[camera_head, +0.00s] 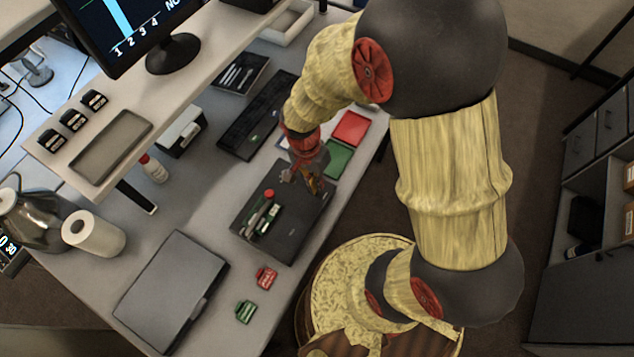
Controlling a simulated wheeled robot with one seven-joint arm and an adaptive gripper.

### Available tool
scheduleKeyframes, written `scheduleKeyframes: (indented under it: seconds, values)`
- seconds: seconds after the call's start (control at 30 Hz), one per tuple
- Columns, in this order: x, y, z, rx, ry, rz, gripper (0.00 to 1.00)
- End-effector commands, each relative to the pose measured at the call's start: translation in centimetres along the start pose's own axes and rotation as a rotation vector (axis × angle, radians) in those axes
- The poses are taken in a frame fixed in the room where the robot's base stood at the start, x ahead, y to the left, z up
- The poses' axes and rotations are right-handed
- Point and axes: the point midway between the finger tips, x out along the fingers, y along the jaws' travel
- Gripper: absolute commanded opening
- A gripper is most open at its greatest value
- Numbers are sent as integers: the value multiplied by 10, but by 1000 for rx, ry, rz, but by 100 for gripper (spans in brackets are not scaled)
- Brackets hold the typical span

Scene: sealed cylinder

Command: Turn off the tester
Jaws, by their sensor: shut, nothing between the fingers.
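The tester seems to be the dark flat box (289,231) on the desk. A red round button (268,194) and a green-and-white part (264,220) sit on its left half. My gripper (314,187) is shut and empty, over the far right part of the box, to the right of the red button. It is apart from the button. Whether its fingertips touch the box is too small to tell. My gripper and wrist hide part of the box's far edge.
A closed grey case (170,290), a red tag (265,278) and a green tag (245,311) lie nearer. Red (351,128) and green (338,158) trays lie beyond my gripper. A raised shelf (185,85) with a monitor (125,30) stands left. A bottle (154,170) stands below it.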

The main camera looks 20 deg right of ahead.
Motion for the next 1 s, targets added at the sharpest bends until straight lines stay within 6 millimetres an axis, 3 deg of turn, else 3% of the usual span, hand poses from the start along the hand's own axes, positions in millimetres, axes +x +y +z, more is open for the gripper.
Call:
scheduleKeyframes:
  seconds: [0.13, 1.0]
  values:
    - [11, 4, 0, 1, 0, 0, 0]
    - [4, -12, 0, -1, 0, 0, 0]
